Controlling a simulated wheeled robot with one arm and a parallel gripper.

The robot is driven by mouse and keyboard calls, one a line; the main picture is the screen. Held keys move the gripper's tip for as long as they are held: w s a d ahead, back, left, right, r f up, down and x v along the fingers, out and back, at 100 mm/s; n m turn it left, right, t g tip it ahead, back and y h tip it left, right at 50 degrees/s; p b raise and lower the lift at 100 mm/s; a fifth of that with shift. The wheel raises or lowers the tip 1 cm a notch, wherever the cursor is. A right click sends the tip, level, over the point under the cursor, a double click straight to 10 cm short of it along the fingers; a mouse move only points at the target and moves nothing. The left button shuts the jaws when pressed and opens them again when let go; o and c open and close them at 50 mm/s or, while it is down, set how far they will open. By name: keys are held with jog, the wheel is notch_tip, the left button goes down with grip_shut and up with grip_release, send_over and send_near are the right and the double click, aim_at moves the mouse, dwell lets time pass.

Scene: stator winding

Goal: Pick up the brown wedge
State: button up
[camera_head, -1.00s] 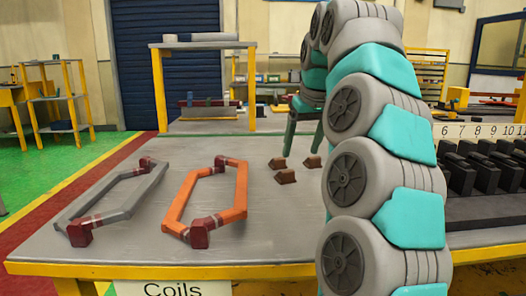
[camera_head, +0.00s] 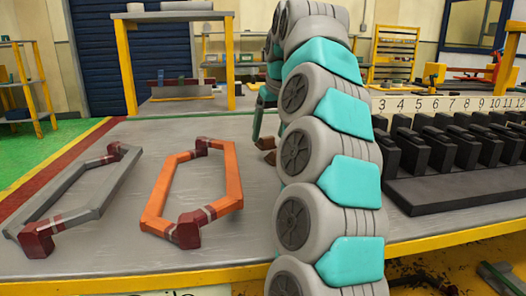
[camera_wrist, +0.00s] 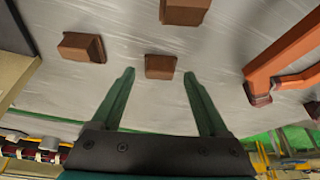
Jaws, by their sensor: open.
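Three brown wedges show in the wrist view: one in the middle (camera_wrist: 160,66), one to the left (camera_wrist: 82,47) and one at the top edge (camera_wrist: 184,11). My gripper (camera_wrist: 158,75) is open and empty, with its two green fingers on either side of the middle wedge's near end. I cannot tell how high the fingertips are above the table. In the head view a brown wedge (camera_head: 265,143) shows beside my arm, which hides much of the group and most of my gripper.
An orange coil (camera_head: 228,170) and a grey coil (camera_head: 88,196) lie on the grey table (camera_head: 130,245), left of the wedges. A black rack (camera_head: 450,190) with a numbered strip stands right of my arm. Bare table lies between the orange coil and my arm.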

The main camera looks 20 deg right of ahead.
jog(key=shift+x, duration=1.1)
jog(key=shift+r, duration=0.1)
jog(key=c, duration=1.2)
notch_tip(320, 180, up, 4)
jog(key=p, duration=0.3)
jog(key=shift+s+f, duration=0.25)
jog(key=shift+s, duration=0.05)
jog(key=s+b, duration=0.1)
jog(key=s, duration=0.4)
jog(key=s+d+r+b, duration=0.1)
jog(key=s, duration=0.4)
jog(key=s+d+b, duration=0.1)
jog(key=s, duration=0.4)
jog(key=shift+s+d+r+b, duration=0.15)
jog(key=shift+s+r+b, duration=0.05)
jog(key=shift+r+b, duration=0.1)
jog(key=shift+s, duration=0.1)
